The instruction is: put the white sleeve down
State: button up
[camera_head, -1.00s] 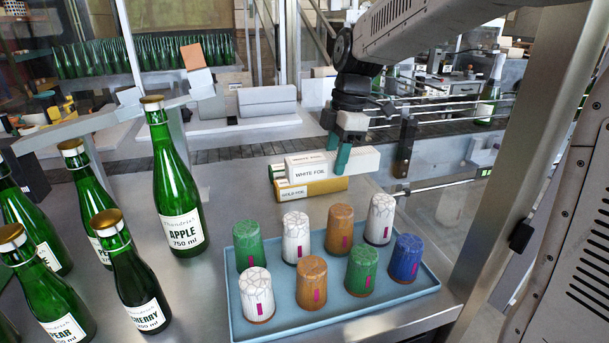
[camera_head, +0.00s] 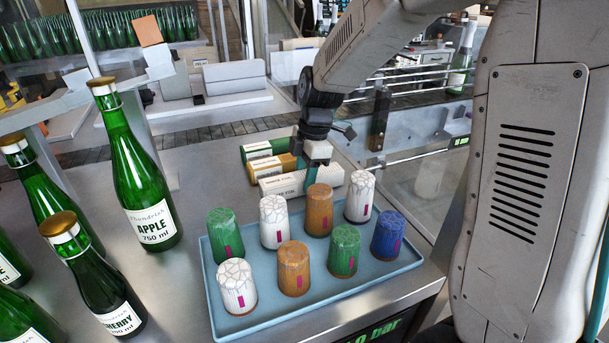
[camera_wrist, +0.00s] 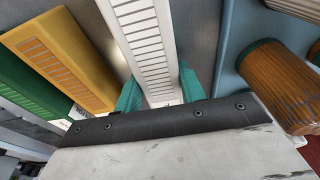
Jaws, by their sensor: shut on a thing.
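The white sleeve (camera_head: 283,184) is a long white box with a dark label on its end, in the head view. My gripper (camera_head: 313,174) is shut across it from above. In the wrist view the white sleeve (camera_wrist: 143,38) runs between the two teal fingertips of my gripper (camera_wrist: 159,92). It is low over the steel table, beside the gold sleeve and roughly parallel to it. I cannot tell whether its underside touches the table.
The gold sleeve (camera_head: 272,166) and green sleeve (camera_head: 268,148) lie behind the white one. A blue tray (camera_head: 262,318) of green, white, orange and blue capsule stacks is close in front. Green bottles (camera_head: 140,180) stand at left. Bare table lies left of the sleeves.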

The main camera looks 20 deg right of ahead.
jog(key=shift+f, duration=0.15)
jog(key=o, duration=1)
notch_tip(320, 180, up, 12)
jog(key=d, duration=0.2)
jog(key=s+m, duration=0.6)
jog(key=s, duration=0.3)
jog(key=s+m+h, duration=0.1)
jog(key=s+m, duration=0.5)
jog(key=s, duration=0.3)
jog(key=s+d+f+m+t+h, duration=0.1)
jog(key=s+m, duration=0.5)
jog(key=s, duration=0.4)
